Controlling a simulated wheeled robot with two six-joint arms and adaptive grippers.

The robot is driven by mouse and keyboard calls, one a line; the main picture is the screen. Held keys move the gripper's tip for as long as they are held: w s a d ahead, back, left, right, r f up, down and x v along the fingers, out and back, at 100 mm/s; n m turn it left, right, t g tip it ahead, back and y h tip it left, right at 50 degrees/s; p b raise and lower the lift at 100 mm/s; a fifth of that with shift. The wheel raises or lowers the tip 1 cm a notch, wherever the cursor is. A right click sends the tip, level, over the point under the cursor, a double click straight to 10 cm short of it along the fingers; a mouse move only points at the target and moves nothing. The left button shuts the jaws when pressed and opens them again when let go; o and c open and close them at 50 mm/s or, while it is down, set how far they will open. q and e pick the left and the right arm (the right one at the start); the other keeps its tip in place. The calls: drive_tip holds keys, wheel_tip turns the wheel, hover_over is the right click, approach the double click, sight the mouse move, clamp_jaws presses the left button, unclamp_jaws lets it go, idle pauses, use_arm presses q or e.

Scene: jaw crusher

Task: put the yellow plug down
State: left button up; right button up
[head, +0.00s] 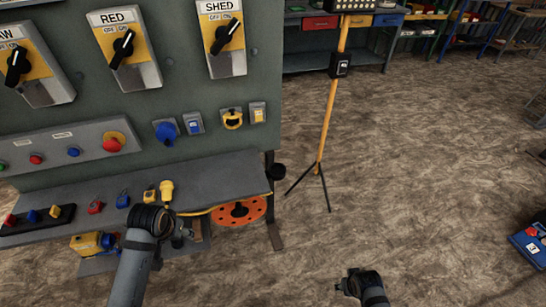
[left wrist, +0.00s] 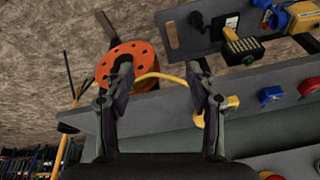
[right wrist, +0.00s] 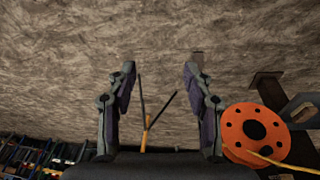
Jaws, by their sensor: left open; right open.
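The yellow plug (head: 166,189) stands on the grey shelf (head: 225,172) of the panel, near its right end, beside a yellow padlock (head: 150,195). A yellow cable runs from the plug's area along the shelf edge to the orange reel (head: 239,211). My left gripper (head: 181,237) is open and empty, just in front of the shelf edge and apart from the plug. In the left wrist view the plug is largely hidden behind a finger; the reel (left wrist: 128,64) and cable show. My right gripper (head: 352,283) is open and empty over the floor.
Red (head: 95,206) and blue (head: 122,200) padlocks sit further left on the shelf. A yellow-and-blue device (head: 95,243) lies on a lower ledge. A yellow tripod stand (head: 328,125) stands right of the panel. The floor at centre right is clear.

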use_arm(q)
drive_tip(key=w+a+r+n, duration=0.1)
drive_tip(key=w+a+r, duration=0.25)
drive_tip(key=w, duration=0.55)
drive_tip(key=n, duration=0.2)
approach(166, 190)
drive_tip(key=x, duration=0.9)
drive_tip(key=shift+a+f, duration=0.1)
drive_tip(key=shift+a, duration=0.05)
clamp_jaws()
use_arm(e)
drive_tip(key=s+d+f+g, duration=0.1)
drive_tip(key=s+f, duration=1.9)
drive_tip(key=shift+s+d+f, duration=0.25)
drive_tip(key=shift+d+f, duration=0.05)
drive_tip(key=shift+f, duration=0.1)
